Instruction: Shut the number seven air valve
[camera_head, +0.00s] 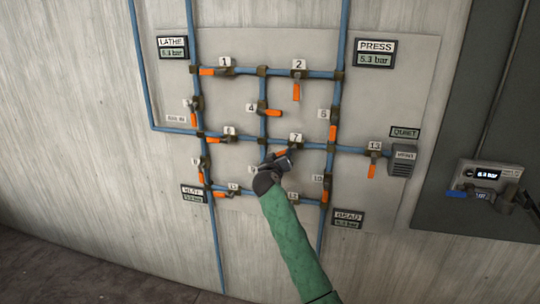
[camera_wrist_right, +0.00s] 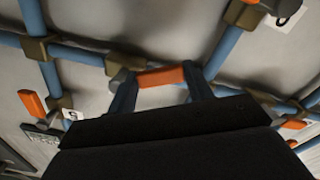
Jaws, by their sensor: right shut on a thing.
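The number seven valve sits on a horizontal blue pipe under the "7" label (camera_head: 296,138), near the middle of the wall panel. Its orange handle (camera_head: 280,153) points left and slightly down from the valve body, close to the line of the pipe. My right gripper (camera_head: 285,158) is at this handle and partly hides it. In the right wrist view the orange handle (camera_wrist_right: 160,77) lies between the two fingers, and my right gripper (camera_wrist_right: 160,84) is shut on it. My left gripper is not in view.
Other orange-handled valves surround it: valve 4 (camera_head: 271,112) above left, valve 2 (camera_head: 296,91) above, valve 13 (camera_head: 372,170) to the right. A grey vent box (camera_head: 402,163) and a gauge unit (camera_head: 490,175) stand further right. Open floor (camera_head: 60,260) lies lower left.

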